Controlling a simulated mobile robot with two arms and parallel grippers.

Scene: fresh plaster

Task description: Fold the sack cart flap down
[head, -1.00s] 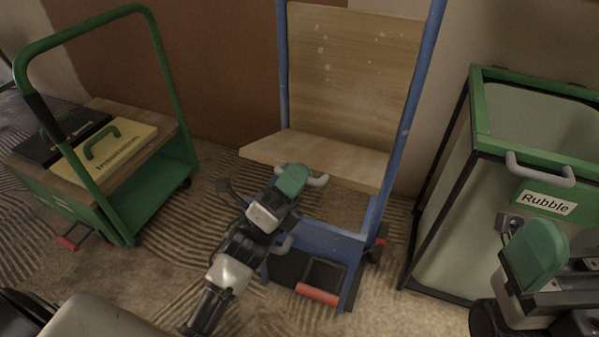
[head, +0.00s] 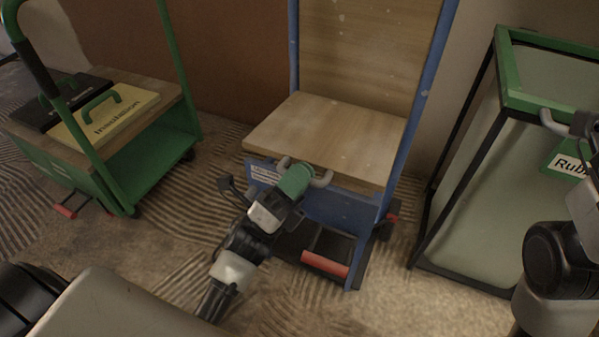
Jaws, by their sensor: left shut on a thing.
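The sack cart has a blue frame (head: 432,75) and a pale wooden back panel (head: 365,50). Its wooden flap (head: 325,132) sticks out from the back panel toward me, roughly level, with its top face showing. My left gripper (head: 305,174) is at the middle of the flap's front edge, shut on it. The green hand covers part of that edge, so the exact contact is hidden.
A red bar (head: 325,264) sits low on the sack cart's front. On the left stands a green trolley (head: 150,165) carrying a yellow case (head: 105,118) and a black case (head: 62,98). A green-rimmed rubble bin (head: 465,190) stands close on the right.

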